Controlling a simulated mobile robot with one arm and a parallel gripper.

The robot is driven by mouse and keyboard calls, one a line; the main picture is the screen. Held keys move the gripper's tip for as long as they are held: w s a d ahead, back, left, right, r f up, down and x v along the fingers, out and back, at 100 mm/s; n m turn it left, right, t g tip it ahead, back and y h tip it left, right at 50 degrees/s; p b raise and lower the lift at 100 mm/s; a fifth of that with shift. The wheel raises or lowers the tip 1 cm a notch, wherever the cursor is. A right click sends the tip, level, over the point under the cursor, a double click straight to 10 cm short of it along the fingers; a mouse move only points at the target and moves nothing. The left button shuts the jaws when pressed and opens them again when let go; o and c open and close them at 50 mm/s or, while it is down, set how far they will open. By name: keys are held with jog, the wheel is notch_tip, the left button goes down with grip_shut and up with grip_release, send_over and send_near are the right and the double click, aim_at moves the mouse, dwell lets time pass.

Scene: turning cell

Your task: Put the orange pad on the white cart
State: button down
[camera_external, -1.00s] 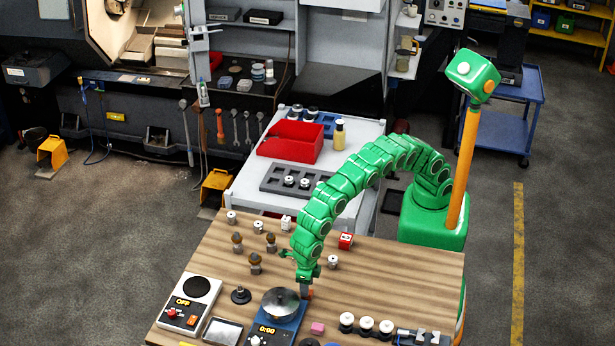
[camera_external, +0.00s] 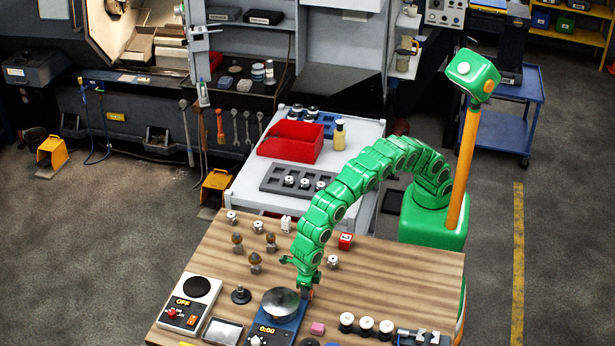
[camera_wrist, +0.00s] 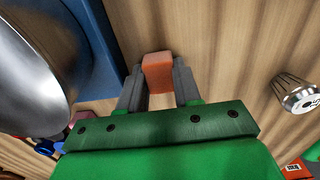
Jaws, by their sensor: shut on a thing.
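The orange pad (camera_wrist: 157,72) is between the two fingers of my gripper (camera_wrist: 158,80) in the wrist view. My gripper is shut on it, just right of the blue scale. In the external view my gripper (camera_external: 306,292) is low over the wooden table, and the pad is mostly hidden there. I cannot tell whether the pad touches the table. The white cart (camera_external: 350,160) stands behind the table. It carries a red bin (camera_external: 290,141), a grey tray (camera_external: 270,180) with several white-topped parts, a blue holder (camera_external: 328,120) and a yellowish bottle (camera_external: 339,135).
The blue scale (camera_external: 267,327) with its round metal pan (camera_external: 281,303) is close beside my gripper. The cart's right front top looks clear.

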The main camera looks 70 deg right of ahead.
jog(key=shift+r, duration=1.55)
jog(key=shift+s+d+r, duration=0.25)
jog(key=shift+d+r, duration=0.15)
jog(key=shift+r, duration=0.1)
jog(key=s+d+r, duration=0.7)
jog(key=d+r, duration=0.1)
jog(key=d, duration=0.3)
jog(key=shift+r, duration=0.4)
jog(key=shift+d, duration=0.1)
